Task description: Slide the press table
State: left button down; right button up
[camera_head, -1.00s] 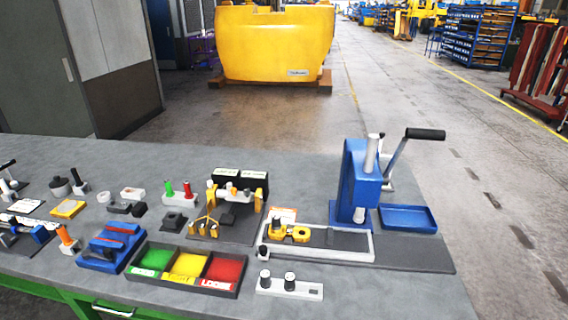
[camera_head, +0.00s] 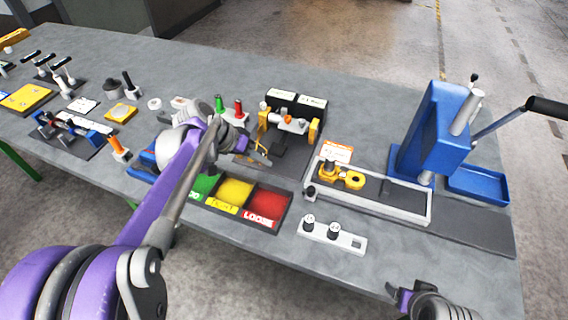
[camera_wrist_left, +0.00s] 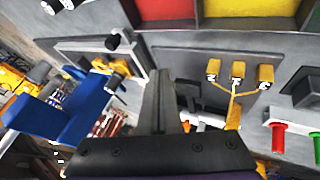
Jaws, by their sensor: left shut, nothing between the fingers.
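The press table (camera_head: 408,204) is a long light frame with a dark bed, lying left of and in front of the blue press (camera_head: 436,128). A yellow casting (camera_head: 352,181) sits at its left end, near a black knob (camera_head: 310,191). My left gripper (camera_head: 264,158) is shut and empty, left of the press table and apart from it, above the area between the coloured bins and the yellow-armed fixture. In the left wrist view its shut fingers (camera_wrist_left: 161,85) point toward the bench, and the press table's frame (camera_wrist_left: 75,45) shows at upper left. My right gripper (camera_head: 405,296) is partly in view at the bottom.
A tray of green, yellow and red bins (camera_head: 290,200) stands below my left gripper. The yellow-armed fixture (camera_head: 314,124) is behind it. A white block with two black knobs (camera_head: 350,243) lies in front of the press table. A blue tray (camera_head: 480,183) sits right of the press.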

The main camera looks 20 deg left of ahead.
aim_at(385, 206)
pick_arm(q)
jog(key=x, duration=0.9)
jog(key=shift+d+f, duration=0.25)
jog(key=shift+d, duration=0.15)
jog(key=shift+s+d+r, duration=0.1)
jog(key=shift+d, duration=0.5)
jog(key=shift+s+d+r, duration=0.1)
jog(key=shift+d+r, duration=0.05)
jog(key=shift+d, duration=0.45)
pick_arm(e)
jog(key=shift+s+r, duration=0.15)
jog(key=shift+r, duration=0.15)
pick_arm(q)
jog(key=shift+w+d+f, duration=0.1)
jog(key=shift+d, duration=0.5)
jog(key=d, duration=0.8)
jog(key=d+b, duration=0.1)
jog(key=d, duration=0.7)
jog(key=s+d, duration=0.1)
jog(key=d, duration=0.7)
jog(key=shift+d, duration=0.3)
pick_arm(e)
jog(key=f, duration=0.1)
jog(key=s+f, duration=0.1)
jog(key=shift+f, duration=0.35)
jog(key=shift+a, duration=0.1)
